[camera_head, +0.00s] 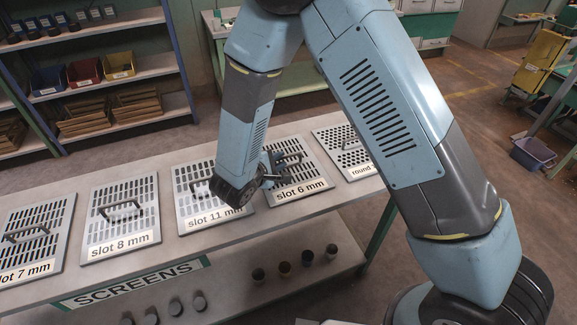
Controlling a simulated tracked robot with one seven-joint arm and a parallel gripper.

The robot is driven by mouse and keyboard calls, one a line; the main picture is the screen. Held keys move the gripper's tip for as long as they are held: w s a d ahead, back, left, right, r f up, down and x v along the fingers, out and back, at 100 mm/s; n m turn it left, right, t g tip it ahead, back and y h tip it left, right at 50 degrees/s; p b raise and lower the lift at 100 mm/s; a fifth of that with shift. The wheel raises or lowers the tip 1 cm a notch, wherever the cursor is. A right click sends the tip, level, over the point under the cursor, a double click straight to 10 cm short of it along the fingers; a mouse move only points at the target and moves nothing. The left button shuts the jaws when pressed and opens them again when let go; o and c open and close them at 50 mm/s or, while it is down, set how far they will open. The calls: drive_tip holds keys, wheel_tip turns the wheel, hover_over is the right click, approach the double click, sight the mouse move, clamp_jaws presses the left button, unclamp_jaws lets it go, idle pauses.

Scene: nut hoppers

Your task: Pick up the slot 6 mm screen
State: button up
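The slot 6 mm screen (313,173) is a grey metal plate with rows of slots and a dark bar handle (292,158). It lies flat on the grey bench, its white label along the front edge. My gripper (273,168) is at the left part of this screen, beside the left end of its handle. My forearm and wrist hide part of the slot 11 mm screen (190,187) to the left. The fingers are small and dark here, so I cannot tell whether they touch or enclose the handle.
The slot 8 mm (122,207) and slot 7 mm (38,225) screens lie further left. A round-hole screen (345,150) lies right. Dark cups (258,276) stand on the lower shelf. A blue shelf rack (110,75) with bins stands behind. Floor is clear behind the bench.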

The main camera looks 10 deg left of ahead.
sight(283, 157)
drive_tip(key=x, duration=0.3)
drive_tip(key=shift+w+d, duration=0.1)
drive_tip(key=shift+w, duration=0.05)
drive_tip(key=shift+c, duration=0.3)
clamp_jaws()
